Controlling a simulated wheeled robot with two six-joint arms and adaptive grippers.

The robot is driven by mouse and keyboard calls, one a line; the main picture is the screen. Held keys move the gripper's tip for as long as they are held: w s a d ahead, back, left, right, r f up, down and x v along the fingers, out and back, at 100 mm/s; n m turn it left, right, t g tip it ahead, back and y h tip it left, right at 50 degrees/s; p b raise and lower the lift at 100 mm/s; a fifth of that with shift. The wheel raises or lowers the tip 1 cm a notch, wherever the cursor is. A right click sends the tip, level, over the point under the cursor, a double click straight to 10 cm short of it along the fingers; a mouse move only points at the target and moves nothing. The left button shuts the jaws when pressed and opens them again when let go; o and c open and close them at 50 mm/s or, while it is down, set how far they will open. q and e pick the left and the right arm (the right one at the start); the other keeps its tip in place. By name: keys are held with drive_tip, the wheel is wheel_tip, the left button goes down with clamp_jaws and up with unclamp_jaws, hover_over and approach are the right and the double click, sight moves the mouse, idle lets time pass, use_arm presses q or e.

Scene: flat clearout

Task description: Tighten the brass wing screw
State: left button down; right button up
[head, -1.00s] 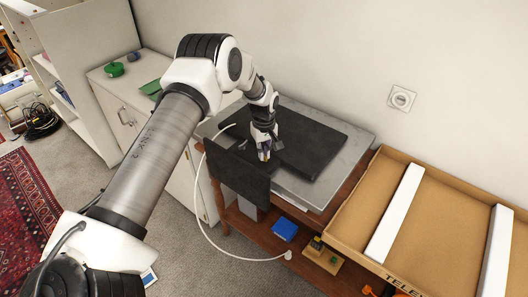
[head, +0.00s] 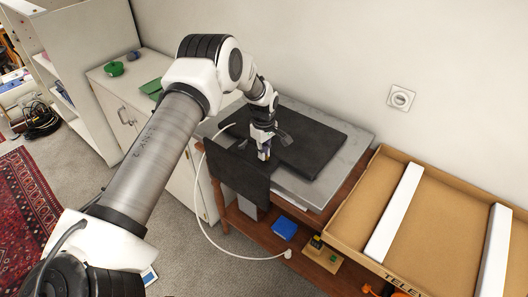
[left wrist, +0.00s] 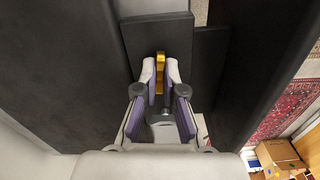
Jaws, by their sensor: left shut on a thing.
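The brass wing screw (left wrist: 160,60) shows as a yellow upright bar in the left wrist view, against a small black plate (left wrist: 135,40). My left gripper (left wrist: 160,72) is shut on it, with one fingertip on each side. In the head view my left gripper (head: 264,154) reaches down to the black parts on the grey-topped table. There the screw is too small and too covered to make out clearly. A large flat black panel (head: 312,148) lies on the table, and a black plate (head: 240,178) hangs over its front edge. My right gripper is in neither view.
A white cable (head: 212,228) loops down in front of the wooden table. An open cardboard box (head: 450,215) with white strips stands at the right. The lower shelf holds a blue box (head: 285,229). A white cabinet stands left of the table.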

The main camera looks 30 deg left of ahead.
use_arm(q)
drive_tip(key=shift+s+f, duration=0.1)
drive_tip(key=c, duration=1.3)
unclamp_jaws()
drive_tip(key=shift+a, duration=0.1)
wheel_tip(320, 180, up, 12)
drive_tip(key=shift+f, duration=0.1)
